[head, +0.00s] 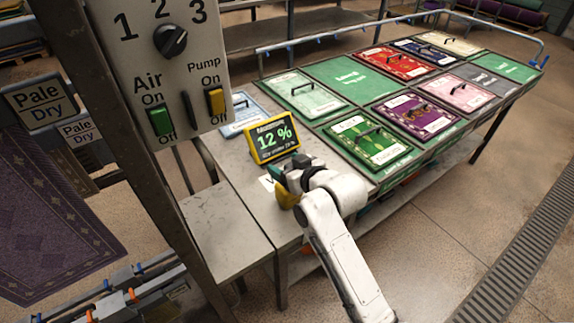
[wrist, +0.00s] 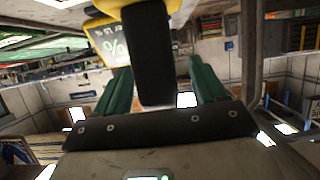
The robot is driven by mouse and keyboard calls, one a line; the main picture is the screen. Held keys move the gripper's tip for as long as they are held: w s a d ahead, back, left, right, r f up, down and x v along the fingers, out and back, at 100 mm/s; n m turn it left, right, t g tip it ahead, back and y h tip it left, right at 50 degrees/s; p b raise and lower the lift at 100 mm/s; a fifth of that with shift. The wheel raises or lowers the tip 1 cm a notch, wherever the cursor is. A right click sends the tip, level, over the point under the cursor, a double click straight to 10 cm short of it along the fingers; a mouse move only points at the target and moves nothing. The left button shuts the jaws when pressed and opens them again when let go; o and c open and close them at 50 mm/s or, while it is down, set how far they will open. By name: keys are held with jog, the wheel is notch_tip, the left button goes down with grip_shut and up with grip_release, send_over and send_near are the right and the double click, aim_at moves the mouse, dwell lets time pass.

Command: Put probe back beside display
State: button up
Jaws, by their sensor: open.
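The display (head: 273,137) is a yellow-framed screen reading 12 %, tilted up on the grey metal table. It also shows in the wrist view, partly hidden (wrist: 112,48). The probe is black and yellow; its yellow part (head: 285,198) shows just below my gripper (head: 279,176), in front of the display. In the wrist view its black part (wrist: 148,60) stands between the two green fingers of my open gripper (wrist: 160,85), with gaps on both sides. I cannot tell whether the probe rests on the table.
A small white marking (head: 267,183) lies on the table (head: 225,230) beside the probe. Several coloured sample panels with handles, such as the green one (head: 370,140), fill the rack to the right. A switch panel (head: 165,75) on a post stands close at left.

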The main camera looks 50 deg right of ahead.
jog(key=v, duration=1)
jog(key=shift+s+r+b, duration=0.15)
jog(key=shift+s+b, duration=0.2)
jog(key=shift+a, duration=0.1)
